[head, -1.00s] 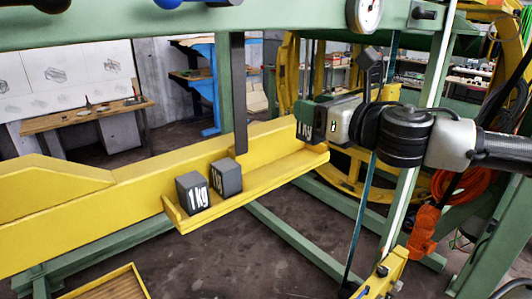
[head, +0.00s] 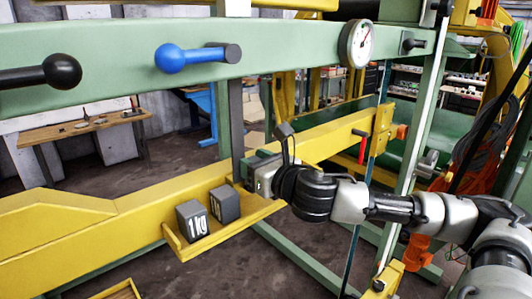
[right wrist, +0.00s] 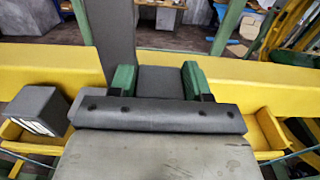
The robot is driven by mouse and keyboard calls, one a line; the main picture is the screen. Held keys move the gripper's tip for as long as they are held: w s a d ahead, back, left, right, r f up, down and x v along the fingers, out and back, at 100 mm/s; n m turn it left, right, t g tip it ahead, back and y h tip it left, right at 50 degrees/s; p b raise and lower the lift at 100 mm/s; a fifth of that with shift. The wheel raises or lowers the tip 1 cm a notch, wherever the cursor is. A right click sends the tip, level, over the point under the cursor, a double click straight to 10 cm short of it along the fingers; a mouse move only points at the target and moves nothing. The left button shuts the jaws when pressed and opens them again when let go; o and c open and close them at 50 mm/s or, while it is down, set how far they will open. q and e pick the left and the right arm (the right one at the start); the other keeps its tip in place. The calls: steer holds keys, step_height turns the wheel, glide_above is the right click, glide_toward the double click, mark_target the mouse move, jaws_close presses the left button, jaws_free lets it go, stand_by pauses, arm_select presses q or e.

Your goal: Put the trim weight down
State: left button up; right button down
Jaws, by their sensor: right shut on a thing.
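My right gripper (head: 250,168) is at the right part of the yellow tray (head: 203,243), beside the dark upright bar. In the right wrist view its green fingers (right wrist: 160,84) are shut on a dark grey block, the trim weight (right wrist: 160,80). The head view mostly hides this weight behind the gripper, and I cannot tell if it touches the tray. Two other dark grey weights, one marked 1 kg (head: 192,220) and one beside it (head: 224,204), sit on the tray to the left. My left gripper is not in view.
A dark upright bar (head: 236,120) stands close behind the gripper. A green beam (head: 290,50) with a blue-knobbed handle (head: 190,56) and a dial gauge (head: 356,43) crosses above. The yellow beam (head: 100,220) runs behind the tray.

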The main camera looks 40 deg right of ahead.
steer(key=shift+f, duration=1.95)
steer(key=c, duration=0.9)
jaws_free()
steer(key=shift+f, duration=0.2)
steer(key=o, duration=0.4)
steer(key=shift+s+a+r, duration=0.1)
steer(key=shift+s, duration=0.05)
steer(key=shift+r, duration=0.1)
